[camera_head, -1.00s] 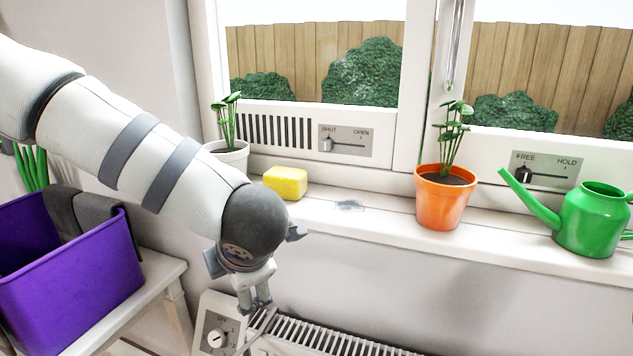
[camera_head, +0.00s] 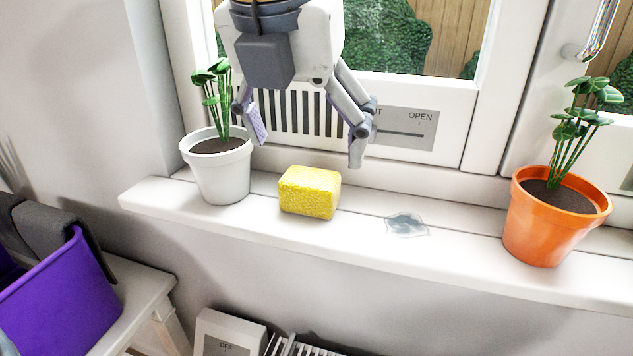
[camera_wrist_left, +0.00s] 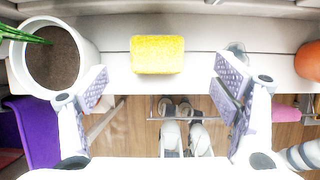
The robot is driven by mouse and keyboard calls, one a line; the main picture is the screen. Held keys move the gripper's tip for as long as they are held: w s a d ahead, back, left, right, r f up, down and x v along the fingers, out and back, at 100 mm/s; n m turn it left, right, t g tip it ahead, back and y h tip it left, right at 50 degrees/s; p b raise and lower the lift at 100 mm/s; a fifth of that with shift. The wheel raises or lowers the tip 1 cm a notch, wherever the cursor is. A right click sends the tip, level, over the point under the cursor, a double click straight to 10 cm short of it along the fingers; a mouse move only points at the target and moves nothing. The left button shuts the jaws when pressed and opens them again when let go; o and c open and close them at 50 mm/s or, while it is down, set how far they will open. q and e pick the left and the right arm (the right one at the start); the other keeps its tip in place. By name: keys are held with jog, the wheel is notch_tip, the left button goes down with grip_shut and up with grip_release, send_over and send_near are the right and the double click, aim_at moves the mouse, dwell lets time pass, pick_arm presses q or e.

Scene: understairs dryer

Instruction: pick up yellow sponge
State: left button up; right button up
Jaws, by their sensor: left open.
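The yellow sponge (camera_head: 310,192) lies on the white windowsill, between a white plant pot and a small wet patch. My left gripper (camera_head: 306,138) is open and empty above the sponge, pointing down, with one finger to each side of it in the picture. In the left wrist view the sponge (camera_wrist_left: 157,54) lies ahead of the spread fingers (camera_wrist_left: 165,92), not between them. My right gripper is not in view.
The white pot (camera_head: 222,172) with a plant stands close to the left finger. A puddle (camera_head: 407,225) is right of the sponge, then an orange pot (camera_head: 553,225). A purple bin (camera_head: 66,300) with grey cloth is lower left. The radiator (camera_head: 232,335) is below.

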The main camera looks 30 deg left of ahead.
aim_at(308, 177)
pick_arm(q)
jog(key=x, duration=0.8)
jog(key=shift+s+a+f, duration=0.15)
jog(key=shift+s, duration=0.05)
jog(key=c, duration=1.1)
